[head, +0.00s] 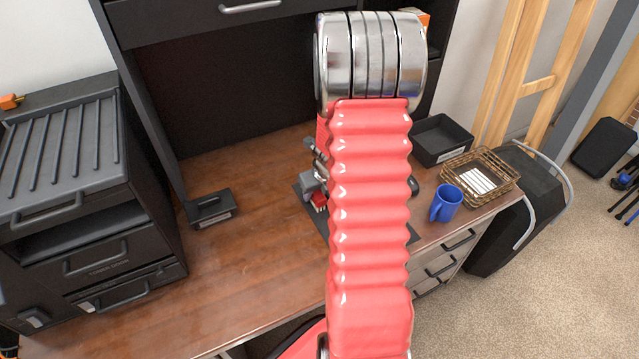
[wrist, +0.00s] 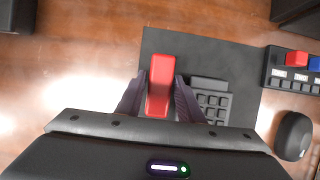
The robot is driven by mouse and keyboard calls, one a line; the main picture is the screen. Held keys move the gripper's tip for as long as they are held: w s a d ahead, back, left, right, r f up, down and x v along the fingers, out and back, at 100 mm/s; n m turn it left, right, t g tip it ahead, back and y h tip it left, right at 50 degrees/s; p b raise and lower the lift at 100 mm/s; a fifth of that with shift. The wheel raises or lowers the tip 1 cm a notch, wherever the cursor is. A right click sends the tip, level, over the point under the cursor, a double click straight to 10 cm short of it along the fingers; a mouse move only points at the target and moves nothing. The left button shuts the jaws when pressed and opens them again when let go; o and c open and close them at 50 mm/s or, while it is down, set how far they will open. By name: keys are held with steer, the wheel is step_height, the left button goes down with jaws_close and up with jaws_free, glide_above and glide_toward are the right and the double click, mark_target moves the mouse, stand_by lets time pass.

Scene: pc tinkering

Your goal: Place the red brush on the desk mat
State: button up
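The red brush (wrist: 161,72) lies between the two dark fingers of my gripper (wrist: 160,88) in the wrist view, and both fingers close against its sides. In the head view the red brush (head: 319,200), with pale bristles on its underside, shows just below my gripper (head: 314,180), half hidden by my red arm. The dark desk mat (wrist: 215,55) lies under the brush in the wrist view.
A keypad (wrist: 211,100) sits on the mat, right of the brush. A black mouse (wrist: 294,136) and a box with coloured buttons (wrist: 292,70) lie to the right. A blue mug (head: 446,203), wire basket (head: 479,176) and black tray (head: 440,139) stand right. The desk's left is mostly clear.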

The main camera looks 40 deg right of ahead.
steer(key=v, duration=1.1)
steer(key=shift+r, duration=0.3)
steer(key=shift+s+a, duration=0.15)
stand_by(0.4)
steer(key=a+r+n+y, duration=0.1)
steer(key=a+r+n, duration=0.5)
steer(key=a+n, duration=0.3)
steer(key=a+r+n, duration=0.6)
steer(key=a+n, duration=0.3)
steer(key=n, duration=0.1)
steer(key=s+a+r+n, duration=0.3)
steer(key=s+a+n, duration=0.3)
steer(key=n, duration=0.4)
steer(key=s+a+r+n+t, duration=0.1)
steer(key=s+a+r+n, duration=0.2)
steer(key=s+a+n, duration=0.3)
steer(key=shift+r+n, duration=0.3)
steer(key=shift+n, duration=1.8)
steer(key=shift+a, duration=0.15)
